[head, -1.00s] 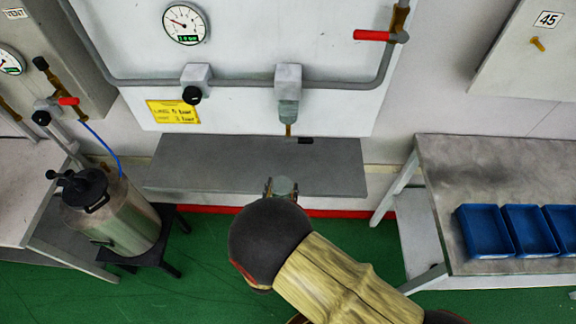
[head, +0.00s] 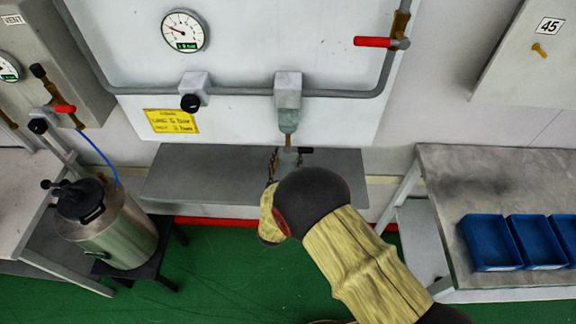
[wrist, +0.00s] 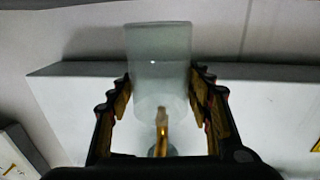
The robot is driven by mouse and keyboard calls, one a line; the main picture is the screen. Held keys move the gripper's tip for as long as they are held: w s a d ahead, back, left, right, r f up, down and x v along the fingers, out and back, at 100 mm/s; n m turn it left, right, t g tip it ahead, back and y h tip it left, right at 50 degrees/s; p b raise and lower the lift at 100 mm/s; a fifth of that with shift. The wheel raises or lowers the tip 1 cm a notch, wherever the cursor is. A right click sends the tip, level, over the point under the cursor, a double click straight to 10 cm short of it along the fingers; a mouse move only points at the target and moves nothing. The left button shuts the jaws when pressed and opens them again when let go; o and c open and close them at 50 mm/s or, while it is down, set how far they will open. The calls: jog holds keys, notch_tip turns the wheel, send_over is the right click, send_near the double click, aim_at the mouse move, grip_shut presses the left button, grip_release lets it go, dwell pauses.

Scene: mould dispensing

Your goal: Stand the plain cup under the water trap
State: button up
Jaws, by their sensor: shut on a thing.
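The plain cup (wrist: 158,60) is a clear, frosted-looking cup between the fingers of my gripper (wrist: 160,92) in the wrist view. My gripper is shut on its sides. In the head view the gripper (head: 287,160) is over the grey shelf, just below the water trap (head: 288,118), and the cup is mostly hidden there by my wrist. The trap is a grey block with a greenish bowl and a brass outlet. The brass outlet (wrist: 161,130) overlaps the cup's lower edge in the wrist view. I cannot tell whether the cup touches the shelf.
The grey shelf (head: 190,178) is clear to the left of my gripper. A black valve knob (head: 190,102) and a red lever (head: 372,42) are on the panel. A metal canister (head: 115,230) stands left; blue bins (head: 490,243) sit on the right bench.

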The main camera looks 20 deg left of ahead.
aim_at(289, 158)
jog(key=shift+w, duration=0.3)
jog(key=shift+f+b, duration=0.55)
jog(key=shift+f, duration=1.15)
jog(key=shift+f, duration=0.15)
jog(key=o, duration=1.1)
jog(key=shift+o, duration=0.2)
jog(key=shift+r, duration=0.2)
jog(key=s, duration=0.4)
jog(key=s+d+p, duration=0.1)
jog(key=s, duration=0.3)
jog(key=s+p, duration=0.1)
jog(key=s, duration=0.3)
jog(key=shift+d, duration=0.15)
